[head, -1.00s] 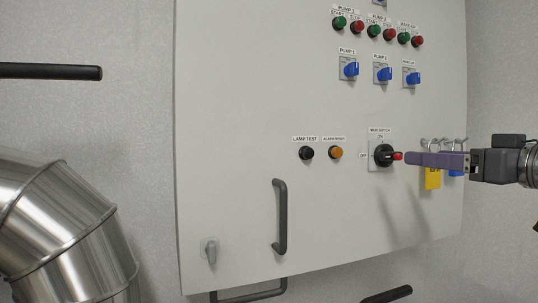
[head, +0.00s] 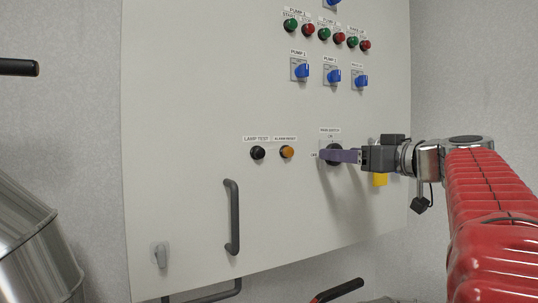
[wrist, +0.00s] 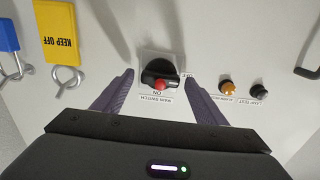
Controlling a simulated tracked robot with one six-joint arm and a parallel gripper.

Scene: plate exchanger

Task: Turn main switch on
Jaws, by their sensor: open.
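The main switch is a black rotary knob with a red part on a pale square plate, low on the cabinet door. In the wrist view the switch (wrist: 160,76) lies between my two purple fingers, with no clear contact. Its black handle lies crosswise there, one end toward the OFF label; the red part shows toward the upside-down ON label. I cannot tell its exact setting. In the head view the fingers partly cover the switch (head: 335,146). My gripper (head: 325,155) is open around it, and it also shows in the wrist view (wrist: 161,73).
The alarm reset button (head: 287,152) and lamp test button (head: 257,153) sit left of the switch. A yellow KEEP OFF tag (wrist: 57,32) and blue padlock (wrist: 8,37) hang on the other side. A dark door handle (head: 234,217) stands out lower left.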

